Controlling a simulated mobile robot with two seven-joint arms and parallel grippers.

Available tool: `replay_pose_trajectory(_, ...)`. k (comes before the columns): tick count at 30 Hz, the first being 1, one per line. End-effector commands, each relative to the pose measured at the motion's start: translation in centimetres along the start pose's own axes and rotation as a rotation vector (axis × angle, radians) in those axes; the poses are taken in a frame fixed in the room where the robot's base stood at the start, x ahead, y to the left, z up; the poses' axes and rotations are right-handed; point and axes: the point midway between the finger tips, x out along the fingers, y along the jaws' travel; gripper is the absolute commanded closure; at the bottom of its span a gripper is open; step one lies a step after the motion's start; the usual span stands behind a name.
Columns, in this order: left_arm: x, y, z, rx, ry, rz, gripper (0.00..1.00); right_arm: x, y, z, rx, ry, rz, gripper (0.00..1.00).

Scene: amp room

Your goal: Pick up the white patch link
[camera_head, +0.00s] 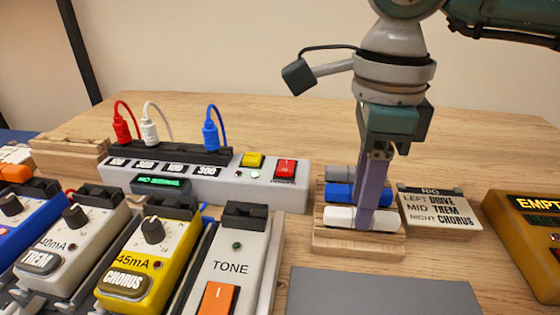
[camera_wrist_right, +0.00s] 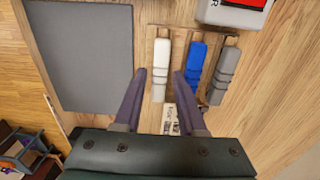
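The white patch link (camera_head: 343,217) lies in the front slot of a wooden rack (camera_head: 350,246), with a blue link (camera_head: 342,194) and a grey link (camera_head: 342,173) behind it. In the right wrist view the white link (camera_wrist_right: 161,62) shows between the two finger tips. My right gripper (camera_head: 368,222) points down over the rack and hides the right part of the links. Its fingers (camera_wrist_right: 160,76) are apart, one on each side of the white link's line; I cannot tell whether they touch it. My left gripper is out of view.
A RIG sign block (camera_head: 436,212) stands right of the rack, close to the gripper. A grey mat (camera_head: 385,292) lies in front. A power strip (camera_head: 270,177) and several pedals, such as TONE (camera_head: 232,262), fill the left. A yellow box (camera_head: 530,235) is far right.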

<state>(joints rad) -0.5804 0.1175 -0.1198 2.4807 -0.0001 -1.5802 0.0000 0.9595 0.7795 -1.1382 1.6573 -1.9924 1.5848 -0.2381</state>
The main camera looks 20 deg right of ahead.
Motion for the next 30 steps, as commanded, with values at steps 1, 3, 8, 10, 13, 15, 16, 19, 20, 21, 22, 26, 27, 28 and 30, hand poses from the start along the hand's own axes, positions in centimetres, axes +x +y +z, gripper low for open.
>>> replay_pose_trajectory(1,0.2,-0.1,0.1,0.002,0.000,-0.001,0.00,0.8,0.1,0.1,-0.001,0.000,0.002,0.60)
replay_pose_trajectory(3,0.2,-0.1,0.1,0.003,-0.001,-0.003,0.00,1.3,0.0,0.1,-0.001,0.000,0.001,0.60)
replay_pose_trajectory(8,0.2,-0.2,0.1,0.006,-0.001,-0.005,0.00,1.5,0.0,0.1,-0.002,-0.001,0.000,0.60)
replay_pose_trajectory(10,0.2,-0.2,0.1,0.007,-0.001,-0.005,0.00,1.4,0.0,0.1,-0.002,-0.001,0.000,0.60)
replay_pose_trajectory(13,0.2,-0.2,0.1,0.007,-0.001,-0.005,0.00,1.4,0.0,0.1,-0.002,-0.001,0.000,0.60)
replay_pose_trajectory(15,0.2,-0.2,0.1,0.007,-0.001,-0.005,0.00,1.5,0.0,0.1,-0.002,-0.001,0.000,0.60)
replay_pose_trajectory(16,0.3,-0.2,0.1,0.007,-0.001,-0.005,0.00,1.5,0.0,0.1,-0.002,-0.001,0.000,0.60)
replay_pose_trajectory(19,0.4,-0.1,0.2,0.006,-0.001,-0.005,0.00,1.6,0.0,0.1,-0.002,-0.002,0.000,0.60)
replay_pose_trajectory(20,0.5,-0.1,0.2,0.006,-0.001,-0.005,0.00,1.7,0.0,0.1,-0.002,-0.001,0.000,0.60)
replay_pose_trajectory(21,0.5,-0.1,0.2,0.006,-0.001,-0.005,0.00,1.7,0.0,0.1,-0.001,-0.002,0.000,0.60)
replay_pose_trajectory(22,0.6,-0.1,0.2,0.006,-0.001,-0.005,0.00,1.8,0.0,0.1,-0.001,-0.002,0.000,0.60)
replay_pose_trajectory(26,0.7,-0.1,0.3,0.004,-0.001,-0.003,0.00,1.9,0.0,0.1,-0.001,-0.002,0.000,0.60)
replay_pose_trajectory(27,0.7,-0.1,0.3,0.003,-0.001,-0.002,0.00,1.9,0.0,0.1,-0.001,-0.002,0.000,0.60)
replay_pose_trajectory(28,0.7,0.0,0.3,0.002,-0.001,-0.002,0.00,1.9,0.0,0.1,-0.001,-0.002,0.000,0.60)
replay_pose_trajectory(30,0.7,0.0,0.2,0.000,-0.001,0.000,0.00,1.9,0.0,0.1,-0.001,-0.002,0.000,0.60)
